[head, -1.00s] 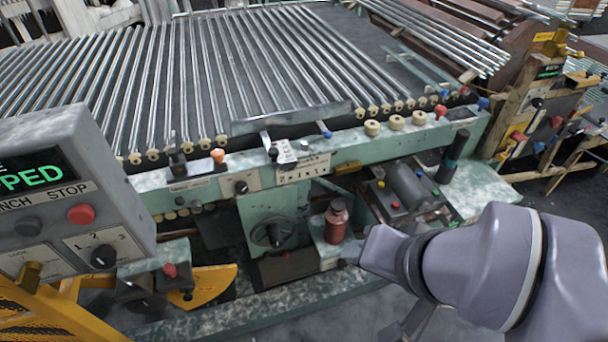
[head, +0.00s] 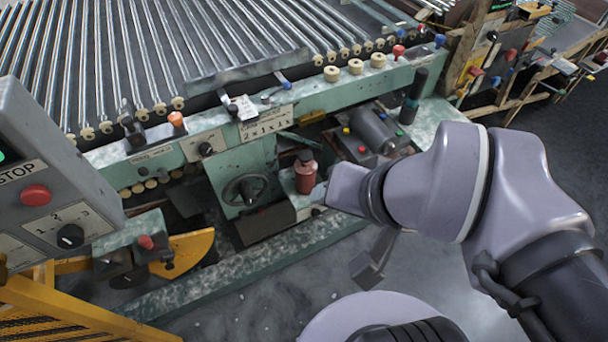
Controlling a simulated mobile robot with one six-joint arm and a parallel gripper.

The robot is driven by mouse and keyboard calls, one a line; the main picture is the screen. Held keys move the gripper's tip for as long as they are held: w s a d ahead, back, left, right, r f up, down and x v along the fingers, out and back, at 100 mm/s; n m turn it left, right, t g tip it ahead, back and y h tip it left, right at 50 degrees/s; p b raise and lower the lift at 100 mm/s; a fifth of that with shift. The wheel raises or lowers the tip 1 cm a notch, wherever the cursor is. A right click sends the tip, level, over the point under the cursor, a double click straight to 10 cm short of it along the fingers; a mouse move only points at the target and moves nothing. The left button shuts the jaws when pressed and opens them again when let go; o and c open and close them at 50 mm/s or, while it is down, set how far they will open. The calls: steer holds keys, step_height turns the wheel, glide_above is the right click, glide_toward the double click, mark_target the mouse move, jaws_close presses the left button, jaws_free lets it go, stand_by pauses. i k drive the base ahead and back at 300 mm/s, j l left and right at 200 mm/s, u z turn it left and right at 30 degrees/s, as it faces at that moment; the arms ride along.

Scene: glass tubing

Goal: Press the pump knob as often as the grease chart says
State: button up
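A dark red bottle-like reservoir (head: 305,179) with a dark knob-like top (head: 305,156) stands on a green ledge of the machine. It may be the pump; no label is readable. A pale card (head: 265,123) on the front rail has a blurred top line and a larger row that seems to read "2 x 1 x 1"; I cannot tell for sure that it is the grease chart. The grey end of my arm, with my gripper (head: 342,189), is just right of the reservoir. Its fingers are hidden or too small to read, and I cannot tell whether it touches anything.
A handwheel (head: 246,190) is left of the reservoir. A grey motor (head: 377,131) with coloured buttons is to the right. A grey control box (head: 45,170) with a red button and dial fills the left. Glass tubes (head: 170,45) lie behind.

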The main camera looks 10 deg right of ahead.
mark_target(305, 156)
steer(key=i+j, duration=0.8)
steer(key=z, duration=0.05)
